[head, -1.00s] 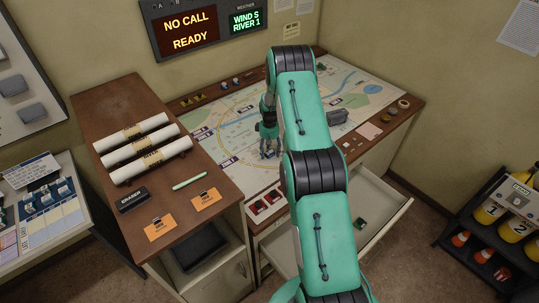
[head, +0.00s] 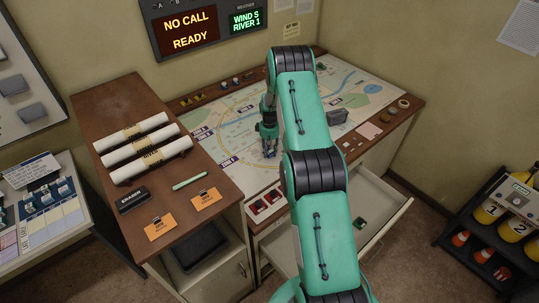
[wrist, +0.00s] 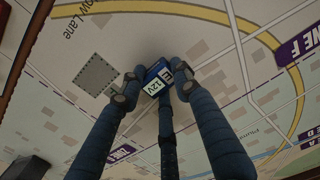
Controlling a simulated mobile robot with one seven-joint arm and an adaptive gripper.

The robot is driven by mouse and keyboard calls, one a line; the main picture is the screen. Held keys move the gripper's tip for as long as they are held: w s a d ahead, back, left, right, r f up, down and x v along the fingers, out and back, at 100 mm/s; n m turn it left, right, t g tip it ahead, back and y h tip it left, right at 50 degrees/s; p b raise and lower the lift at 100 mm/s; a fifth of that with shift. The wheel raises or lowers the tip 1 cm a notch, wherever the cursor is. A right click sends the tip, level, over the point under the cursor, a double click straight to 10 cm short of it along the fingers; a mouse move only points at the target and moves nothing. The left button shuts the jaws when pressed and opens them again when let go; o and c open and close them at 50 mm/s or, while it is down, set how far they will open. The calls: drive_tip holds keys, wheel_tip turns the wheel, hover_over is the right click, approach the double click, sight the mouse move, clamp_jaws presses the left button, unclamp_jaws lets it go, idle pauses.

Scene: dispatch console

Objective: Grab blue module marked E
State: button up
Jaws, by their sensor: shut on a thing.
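The blue module marked E (wrist: 156,78) shows in the wrist view, with a white label reading E and 12V. My gripper (wrist: 154,88) is shut on it, its dark fingers pressing its sides. In the head view my gripper (head: 269,154) points down over the map on the desk, left of my green arm. The module is too small to make out there. I cannot tell whether it touches the map.
The map table (head: 231,108) spreads around my gripper. Rolled charts (head: 135,133), an eraser (head: 133,200) and orange cards (head: 160,227) lie on the brown cabinet at left. An open drawer (head: 385,225) juts out at front right, with a small dark green item inside.

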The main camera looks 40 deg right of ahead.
sight(270, 152)
drive_tip(key=shift+r, duration=0.15)
drive_tip(key=shift+r, duration=0.75)
wheel_tip(270, 152, up, 2)
drive_tip(key=shift+b, duration=0.3)
drive_tip(key=s+a, duration=0.2)
drive_tip(key=s, duration=0.2)
drive_tip(key=s+a, duration=0.3)
drive_tip(key=s, duration=0.2)
drive_tip(key=s+a+r+b, duration=0.1)
drive_tip(key=s+a, duration=0.2)
drive_tip(key=s, duration=0.1)
drive_tip(key=shift+s+r, duration=0.1)
drive_tip(key=shift+s, duration=0.3)
